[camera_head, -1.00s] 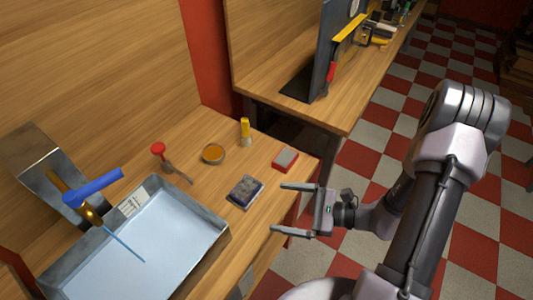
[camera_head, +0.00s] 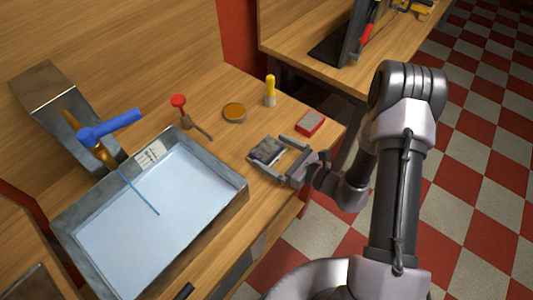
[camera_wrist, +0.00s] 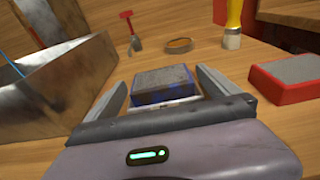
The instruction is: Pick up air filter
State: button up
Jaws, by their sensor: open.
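A small block with a rough grey top and dark blue sides, apparently the air filter (camera_head: 266,150), lies on the wooden bench right of the metal tray. In the wrist view the block (camera_wrist: 163,78) lies between my two fingers, with a pale strip along its near lower edge. My gripper (camera_head: 261,147) is open at bench height, one finger on each side of the block. In the wrist view a narrow gap shows at the right finger; whether the left finger touches is unclear.
A metal tray (camera_head: 240,186) stands close at the left. A red block with a grey top (camera_head: 310,122) lies to the right. Behind are a round orange-topped tin (camera_head: 234,112), a yellow-handled brush (camera_head: 270,90) and a red-handled tool (camera_head: 180,103).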

jog(key=shift+w+a, duration=0.2)
jog(key=shift+a, duration=0.1)
jog(key=shift+d, duration=0.1)
jog(key=c, duration=1.3)
jog(key=shift+r, duration=0.15)
